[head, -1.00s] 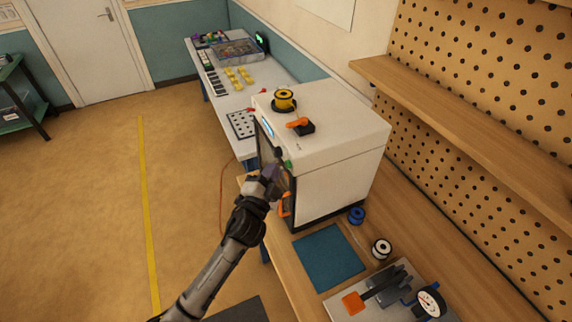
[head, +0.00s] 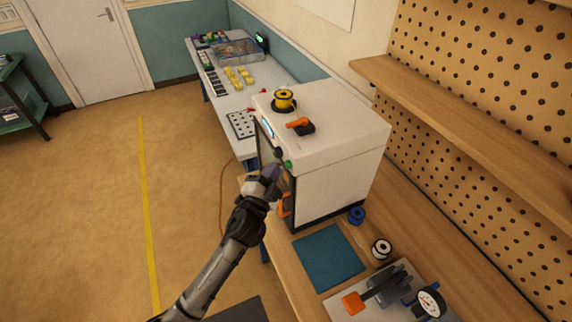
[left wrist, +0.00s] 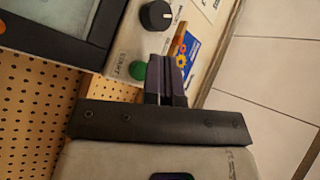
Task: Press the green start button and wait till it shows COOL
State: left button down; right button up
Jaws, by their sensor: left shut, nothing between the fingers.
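The white boxy machine (head: 343,183) stands on the wooden bench. Its green start button (head: 288,164) is on the front panel near the right corner, and it also shows in the left wrist view (left wrist: 138,70) beside a small printed label. A small bluish display (head: 268,127) is on the same panel; its text is too small to read. My left gripper (head: 275,169) is shut and empty, its tips close to the panel. In the left wrist view the fingers (left wrist: 166,72) are just right of the button; I cannot tell whether they touch the panel. My right gripper is not in view.
A black knob (left wrist: 155,15) and a colourful sticker (left wrist: 187,54) are beside the button. An orange handle (head: 286,205) is on the machine's front. A yellow spool (head: 284,99) stands on top. A blue mat (head: 329,257) and small spools lie on the bench.

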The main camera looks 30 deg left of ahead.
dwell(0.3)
pick_arm(q)
jog(key=shift+w+d, duration=0.1)
jog(key=shift+w+d, duration=0.15)
jog(key=shift+w, duration=0.1)
jog(key=shift+w, duration=0.1)
dwell(0.5)
jog(key=shift+w+d, duration=0.2)
jog(key=shift+w, duration=0.05)
dwell(0.4)
jog(key=shift+s+a, duration=0.1)
jog(key=shift+s, duration=0.05)
jog(key=shift+s+a, duration=0.35)
jog(key=shift+s, duration=0.2)
jog(key=shift+s, duration=0.1)
